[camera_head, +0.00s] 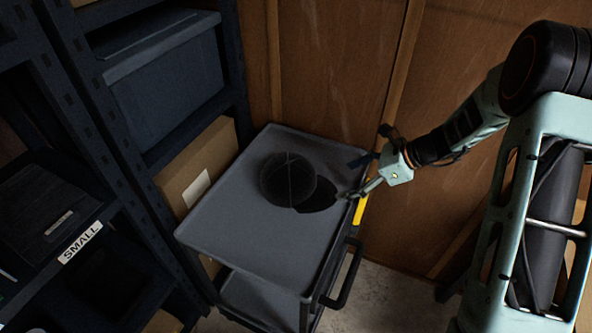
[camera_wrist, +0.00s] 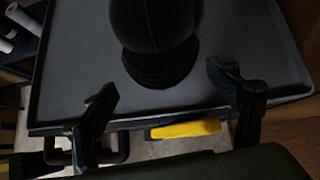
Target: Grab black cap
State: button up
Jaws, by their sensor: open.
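The black cap (camera_head: 287,179) lies on the grey top tray of a cart (camera_head: 225,225), with its brim pointing right toward my gripper. In the wrist view the cap (camera_wrist: 152,30) is at the top middle, its dome partly cut off by the frame edge and its brim facing the fingers. My gripper (camera_head: 350,190) is at the right edge of the cart top, just beyond the brim. In the wrist view its two fingers (camera_wrist: 165,95) are spread wide and empty, either side of the line to the brim, apart from the cap.
A yellow piece (camera_wrist: 185,130) sits at the cart's edge, below the fingers. The cart's black handle (camera_head: 345,275) sticks out at the front right. Shelving with a grey bin (camera_head: 165,85) and a cardboard box (camera_head: 195,165) stands left. A wooden wall (camera_head: 335,70) closes the back.

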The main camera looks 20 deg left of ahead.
aim_at(318, 192)
jog(key=x, duration=1)
jog(key=shift+s+f, duration=0.1)
jog(key=c, duration=1.2)
